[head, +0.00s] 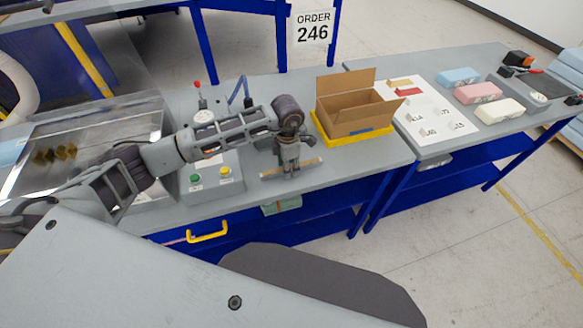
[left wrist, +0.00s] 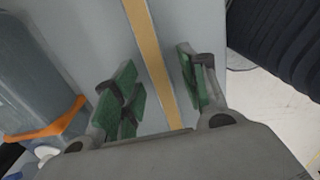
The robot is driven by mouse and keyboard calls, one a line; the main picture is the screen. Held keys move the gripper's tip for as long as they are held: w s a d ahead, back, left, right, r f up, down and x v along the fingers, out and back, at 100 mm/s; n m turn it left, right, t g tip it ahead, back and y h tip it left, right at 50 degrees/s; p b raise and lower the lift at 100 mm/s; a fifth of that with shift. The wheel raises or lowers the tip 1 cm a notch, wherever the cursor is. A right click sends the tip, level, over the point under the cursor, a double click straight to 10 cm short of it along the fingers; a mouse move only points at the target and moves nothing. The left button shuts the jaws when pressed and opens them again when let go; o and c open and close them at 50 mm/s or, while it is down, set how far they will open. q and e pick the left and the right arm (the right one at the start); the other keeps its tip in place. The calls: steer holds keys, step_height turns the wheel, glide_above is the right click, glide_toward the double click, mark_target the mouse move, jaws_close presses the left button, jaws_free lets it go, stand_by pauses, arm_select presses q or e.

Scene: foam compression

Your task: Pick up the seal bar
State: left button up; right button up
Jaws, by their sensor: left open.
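The seal bar (head: 309,164), a thin tan strip, lies on the grey bench near its front edge. In the left wrist view the bar (left wrist: 148,45) runs lengthwise between my green finger pads. My left gripper (head: 290,172) points down over the middle of the bar and hides that part in the head view. Its fingers are open, one on each side of the bar, with a visible gap to each pad. How high the fingertips are above the bench is hard to tell. My right gripper is in neither view.
An open cardboard box (head: 352,117) in a yellow frame (head: 368,137) stands just right of the gripper. A control box with green and yellow buttons (head: 211,181) is at its left. A white sheet (head: 447,104) and coloured blocks (head: 478,93) lie farther right.

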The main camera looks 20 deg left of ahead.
arm_select(q)
steer(key=shift+c, duration=0.4)
jaws_close()
step_height(320, 180, up, 8)
steer(key=shift+r+b, duration=0.2)
steer(key=shift+b, duration=0.7)
steer(key=shift+r, duration=0.85)
